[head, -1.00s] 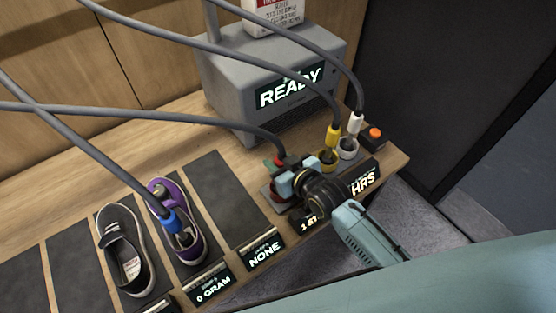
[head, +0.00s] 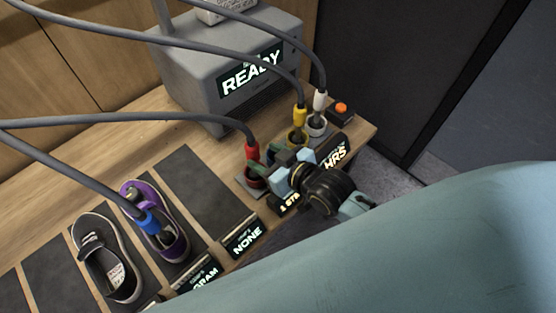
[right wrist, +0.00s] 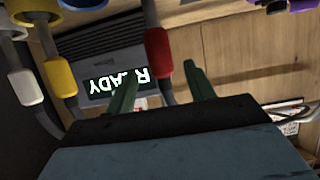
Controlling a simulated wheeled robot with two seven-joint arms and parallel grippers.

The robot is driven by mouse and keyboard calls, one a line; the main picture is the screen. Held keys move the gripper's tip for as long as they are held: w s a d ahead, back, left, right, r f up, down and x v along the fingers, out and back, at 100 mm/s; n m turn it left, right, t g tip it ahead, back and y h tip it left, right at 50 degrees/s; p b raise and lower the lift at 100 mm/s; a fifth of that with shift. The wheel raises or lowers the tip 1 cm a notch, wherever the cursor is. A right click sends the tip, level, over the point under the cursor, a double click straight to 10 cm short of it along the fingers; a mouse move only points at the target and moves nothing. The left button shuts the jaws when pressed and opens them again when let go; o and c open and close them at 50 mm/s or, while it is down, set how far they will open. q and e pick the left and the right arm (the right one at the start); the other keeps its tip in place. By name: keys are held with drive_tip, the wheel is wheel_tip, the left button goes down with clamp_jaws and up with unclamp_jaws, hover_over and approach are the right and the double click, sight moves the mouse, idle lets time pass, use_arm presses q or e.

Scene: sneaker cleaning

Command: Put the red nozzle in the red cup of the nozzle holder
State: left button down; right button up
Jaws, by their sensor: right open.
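The red nozzle (head: 252,153) hangs from its grey hose and stands about upright, its lower end in the red cup (head: 256,182) of the nozzle holder. My right gripper (head: 272,156) is open and empty, just to the right of the red nozzle. In the right wrist view the red nozzle (right wrist: 158,53) shows beyond the gap between the parted dark green fingers (right wrist: 160,75). How deep the nozzle sits in the cup is hard to tell. My left gripper is out of view.
The yellow nozzle (head: 299,119) and white nozzle (head: 319,101) stand in their cups at the right. The blue nozzle (head: 149,222) is in a purple sneaker (head: 172,236). A grey machine (head: 190,75) reading READY stands behind. An orange button (head: 341,107) is at the right edge.

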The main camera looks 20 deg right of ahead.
drive_tip(key=shift+v, duration=2.2)
